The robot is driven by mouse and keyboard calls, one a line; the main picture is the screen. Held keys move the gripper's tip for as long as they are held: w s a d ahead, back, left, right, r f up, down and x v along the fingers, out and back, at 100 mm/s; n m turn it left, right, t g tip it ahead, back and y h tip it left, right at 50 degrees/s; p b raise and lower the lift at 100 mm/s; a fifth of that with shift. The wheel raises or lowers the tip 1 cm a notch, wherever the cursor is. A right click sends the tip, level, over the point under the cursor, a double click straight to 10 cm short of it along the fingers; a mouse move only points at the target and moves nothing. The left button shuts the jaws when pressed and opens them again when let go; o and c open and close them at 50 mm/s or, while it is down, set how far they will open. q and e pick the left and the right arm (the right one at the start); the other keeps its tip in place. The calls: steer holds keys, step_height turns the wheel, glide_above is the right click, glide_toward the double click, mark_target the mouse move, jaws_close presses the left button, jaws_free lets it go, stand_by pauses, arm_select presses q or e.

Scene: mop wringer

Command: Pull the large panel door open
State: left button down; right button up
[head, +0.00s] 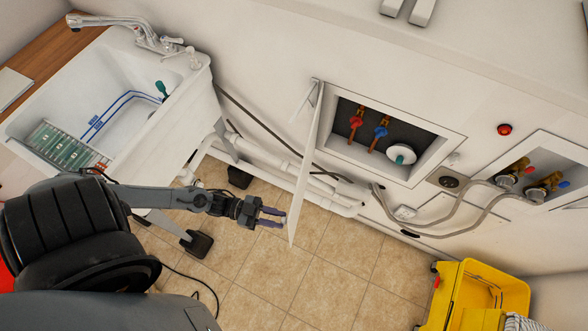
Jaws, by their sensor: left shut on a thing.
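The large panel door (303,180) is a thin white panel, seen nearly edge-on in the middle of the head view. It stands swung out from the wall, to the left of the open recess (385,140). The recess shows red and blue valves and a white round part. My left gripper (272,217) comes in from the left, its fingers pointing right. My right gripper is not in view.
A white sink (170,125) with a faucet stands at upper left. White pipes (265,150) run low along the wall behind the door. A grey hose (440,230) hangs at right. A yellow mop bucket (480,290) stands at lower right. The tiled floor (330,290) is clear below the door.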

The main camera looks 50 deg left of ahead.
arm_select(q)
steer(key=shift+s+a+m+g+h, duration=0.25)
steer(key=shift+s+a+g, duration=0.1)
steer(key=shift+a, duration=0.4)
steer(key=shift+s+a+m+g+h, duration=0.2)
steer(key=shift+s+a+g, duration=0.15)
steer(key=shift+a, duration=0.4)
steer(key=shift+s+a+m+g+h, duration=0.25)
steer(key=shift+s+a+g, duration=0.1)
steer(key=shift+a, duration=0.4)
steer(key=c, duration=0.9)
jaws_free()
steer(key=shift+o, duration=0.2)
steer(key=shift+b, duration=0.3)
steer(key=v, duration=1)
steer(key=shift+s+a+b, duration=0.25)
steer(key=shift+a+b, duration=0.05)
steer(key=shift+b, duration=0.05)
